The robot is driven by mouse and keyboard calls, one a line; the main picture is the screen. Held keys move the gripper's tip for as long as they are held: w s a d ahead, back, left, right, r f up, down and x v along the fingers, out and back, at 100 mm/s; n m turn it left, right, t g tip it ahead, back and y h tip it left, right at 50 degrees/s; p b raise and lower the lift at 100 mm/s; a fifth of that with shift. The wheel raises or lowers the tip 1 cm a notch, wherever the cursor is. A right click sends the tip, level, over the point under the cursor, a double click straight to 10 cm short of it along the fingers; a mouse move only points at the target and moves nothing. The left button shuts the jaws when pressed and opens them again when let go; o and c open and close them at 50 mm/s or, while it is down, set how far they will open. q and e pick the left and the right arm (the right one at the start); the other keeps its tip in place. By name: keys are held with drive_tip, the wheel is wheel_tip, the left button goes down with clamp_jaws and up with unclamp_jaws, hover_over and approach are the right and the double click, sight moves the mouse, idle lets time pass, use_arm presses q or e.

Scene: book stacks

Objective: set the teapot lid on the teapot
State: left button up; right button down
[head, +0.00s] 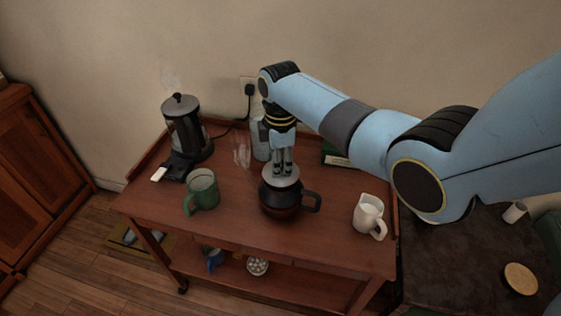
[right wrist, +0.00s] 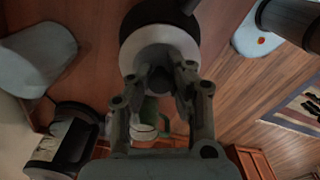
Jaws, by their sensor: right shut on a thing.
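The dark teapot (head: 283,207), with its handle to the right, stands upright on the wooden cart. The grey round teapot lid (head: 268,176) is level over the teapot's mouth; I cannot tell whether it touches the rim. My right gripper (head: 283,172) points down and is shut on the lid's knob. In the right wrist view, the lid (right wrist: 150,58) shows as a pale disc in front of the dark teapot (right wrist: 143,17), with its dark knob between the fingertips of my right gripper (right wrist: 160,82). My left gripper is not in view.
A green mug (head: 203,191) stands left of the teapot, and a white pitcher (head: 369,217) to the right. A black coffee press (head: 188,133) is at the back left. A bottle (head: 260,143) stands behind the gripper. The cart top in front of the teapot is clear.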

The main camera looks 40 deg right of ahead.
drive_tip(key=shift+f, duration=0.15)
drive_tip(key=shift+f, duration=0.3)
drive_tip(key=shift+f, duration=0.4)
idle(0.7)
drive_tip(key=c, duration=0.6)
unclamp_jaws()
drive_tip(key=shift+r, duration=0.1)
wheel_tip(320, 180, up, 8)
drive_tip(key=p, duration=0.8)
idle(0.4)
